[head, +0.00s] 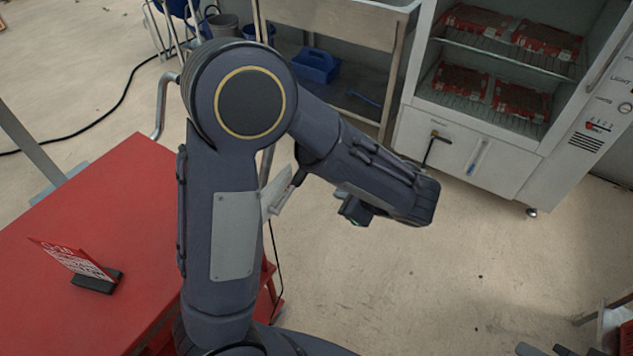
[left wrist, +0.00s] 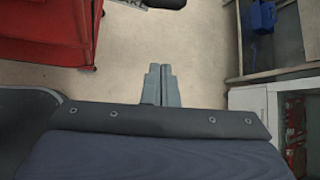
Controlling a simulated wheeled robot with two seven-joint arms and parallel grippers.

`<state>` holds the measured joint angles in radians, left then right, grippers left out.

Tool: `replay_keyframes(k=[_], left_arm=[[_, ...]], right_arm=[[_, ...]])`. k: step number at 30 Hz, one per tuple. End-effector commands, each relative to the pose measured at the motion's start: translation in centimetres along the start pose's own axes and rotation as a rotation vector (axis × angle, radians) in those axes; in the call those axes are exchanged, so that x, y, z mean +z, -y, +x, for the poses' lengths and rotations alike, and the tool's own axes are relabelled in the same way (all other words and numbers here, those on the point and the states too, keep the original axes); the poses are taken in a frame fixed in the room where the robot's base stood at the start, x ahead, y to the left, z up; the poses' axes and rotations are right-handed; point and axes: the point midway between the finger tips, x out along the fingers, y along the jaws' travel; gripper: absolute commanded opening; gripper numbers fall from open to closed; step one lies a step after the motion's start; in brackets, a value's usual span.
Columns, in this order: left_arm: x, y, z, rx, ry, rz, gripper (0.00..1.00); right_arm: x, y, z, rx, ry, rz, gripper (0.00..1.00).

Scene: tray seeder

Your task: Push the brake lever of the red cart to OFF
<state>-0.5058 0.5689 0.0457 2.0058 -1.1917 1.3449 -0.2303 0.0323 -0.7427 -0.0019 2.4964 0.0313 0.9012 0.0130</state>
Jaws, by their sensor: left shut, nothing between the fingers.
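The red cart (head: 110,245) is at the left in the head view, its flat top partly behind my left arm. Its red side (left wrist: 45,38) shows at the upper left of the left wrist view. My left gripper (left wrist: 161,86) is shut and empty over bare floor, to the right of the cart. My right gripper is in neither view.
A red-and-white sign (head: 75,262) stands on the cart top. A metal bench (head: 345,22) with a blue caddy (head: 316,66) is at the back. A white cabinet (head: 465,150) with red packs stands at right. Floor between is clear; a black cable lies at left.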

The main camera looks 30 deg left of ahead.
Motion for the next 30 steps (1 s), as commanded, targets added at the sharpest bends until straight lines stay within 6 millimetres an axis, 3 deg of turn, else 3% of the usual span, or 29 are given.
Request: replay_keyframes(k=[8,19,24,30], left_arm=[[0.0,-0.1,2.4,0.005,0.002,-0.002,0.00],[0.0,-0.2,10.2,0.007,0.000,-0.001,0.00],[2.6,0.0,9.1,0.001,-0.002,-0.004,0.00],[3.7,-0.1,8.7,0.002,-0.001,-0.003,0.00]], right_arm=[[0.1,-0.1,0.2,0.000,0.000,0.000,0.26],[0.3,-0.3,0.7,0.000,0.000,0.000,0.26],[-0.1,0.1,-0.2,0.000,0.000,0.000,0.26],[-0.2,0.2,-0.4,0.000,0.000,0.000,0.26]])
